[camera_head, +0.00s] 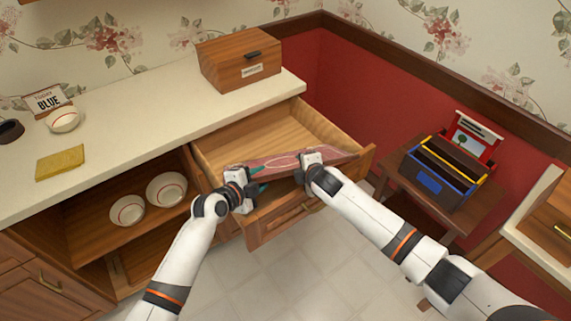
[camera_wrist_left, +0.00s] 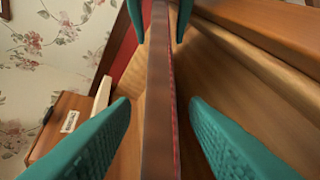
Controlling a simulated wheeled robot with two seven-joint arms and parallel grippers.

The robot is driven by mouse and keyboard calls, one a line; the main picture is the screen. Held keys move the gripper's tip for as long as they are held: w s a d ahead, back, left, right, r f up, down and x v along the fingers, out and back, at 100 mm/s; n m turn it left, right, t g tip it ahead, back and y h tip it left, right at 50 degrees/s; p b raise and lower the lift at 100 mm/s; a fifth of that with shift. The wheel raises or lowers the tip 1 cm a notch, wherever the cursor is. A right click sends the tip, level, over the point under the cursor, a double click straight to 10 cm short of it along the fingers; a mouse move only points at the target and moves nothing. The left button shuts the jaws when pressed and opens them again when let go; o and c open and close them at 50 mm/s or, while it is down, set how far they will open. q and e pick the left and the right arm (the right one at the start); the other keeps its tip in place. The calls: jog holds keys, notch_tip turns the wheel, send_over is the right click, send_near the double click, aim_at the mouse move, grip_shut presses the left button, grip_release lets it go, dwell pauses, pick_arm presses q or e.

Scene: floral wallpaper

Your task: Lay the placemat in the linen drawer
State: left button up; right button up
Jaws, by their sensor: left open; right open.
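The placemat (camera_head: 284,163) is a thin pinkish-red sheet with a pale oval pattern, over the front part of the open linen drawer (camera_head: 262,128). In the left wrist view the placemat (camera_wrist_left: 160,110) shows edge-on, as a narrow brown-red strip. My left gripper (camera_head: 258,180) is open at its near left side, with teal fingers on either side of the strip, apart from it. My right gripper (camera_head: 300,172) is open at its near right part; its fingertips show at the top of the left wrist view (camera_wrist_left: 160,22). I cannot tell whether the placemat touches the drawer floor.
A wooden box (camera_head: 240,62) stands on the counter (camera_head: 130,100) behind the drawer. Bowls (camera_head: 166,189) sit in the shelf below. A toolbox (camera_head: 440,175) stands on a side table.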

pick_arm(q)
grip_shut()
pick_arm(e)
grip_shut()
pick_arm(q)
jog(key=shift+r, duration=0.15)
pick_arm(e)
jog(key=shift+r, duration=0.15)
